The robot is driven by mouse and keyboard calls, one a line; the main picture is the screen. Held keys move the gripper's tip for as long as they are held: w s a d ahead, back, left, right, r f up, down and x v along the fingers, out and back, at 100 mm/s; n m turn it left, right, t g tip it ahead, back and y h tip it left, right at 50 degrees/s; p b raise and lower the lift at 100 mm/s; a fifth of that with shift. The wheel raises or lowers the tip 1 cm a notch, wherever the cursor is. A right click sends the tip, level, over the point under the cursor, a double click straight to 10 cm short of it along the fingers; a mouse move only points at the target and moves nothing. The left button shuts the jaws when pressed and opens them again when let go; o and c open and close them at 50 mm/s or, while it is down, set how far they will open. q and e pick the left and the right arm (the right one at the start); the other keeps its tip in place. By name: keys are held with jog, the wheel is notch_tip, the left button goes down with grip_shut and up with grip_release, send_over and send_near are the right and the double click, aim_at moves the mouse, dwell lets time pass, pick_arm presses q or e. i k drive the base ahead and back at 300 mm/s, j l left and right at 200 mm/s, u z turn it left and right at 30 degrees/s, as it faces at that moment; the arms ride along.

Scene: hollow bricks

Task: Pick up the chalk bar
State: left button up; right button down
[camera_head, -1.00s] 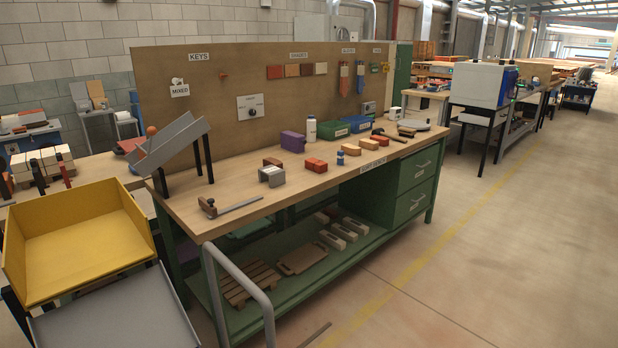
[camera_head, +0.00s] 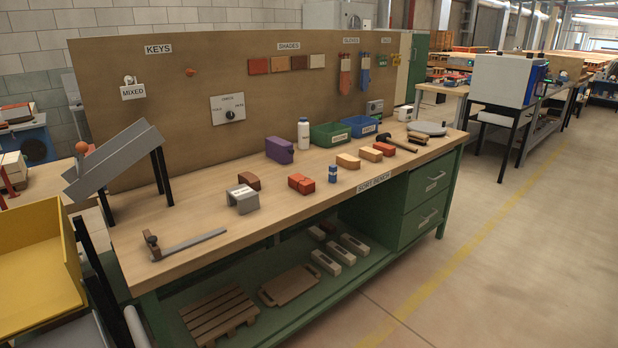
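No label in view names a chalk bar. Several pale, whitish bars with dark openings lie on the lower green shelf of the sort bench; the nearest pale bar (camera_head: 326,262) and the one behind it (camera_head: 355,244) show clearly. The others are partly in shadow under the bench top. Neither of my grippers is in view.
The bench top (camera_head: 290,215) also carries a grey block, a purple box (camera_head: 279,150), a white bottle (camera_head: 303,133), green and blue bins and a sloped grey ramp (camera_head: 115,160). A yellow bin (camera_head: 40,265) stands at left. The floor at right (camera_head: 480,270) is clear.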

aim_at(333, 169)
jog(key=i+l+u, duration=0.1)
jog(key=i+l, duration=0.8)
jog(key=i+l+u, duration=0.15)
jog(key=i+l, duration=0.3)
jog(key=l, duration=0.15)
jog(key=i+l, duration=0.4)
jog(key=l, duration=0.15)
jog(key=u, duration=0.05)
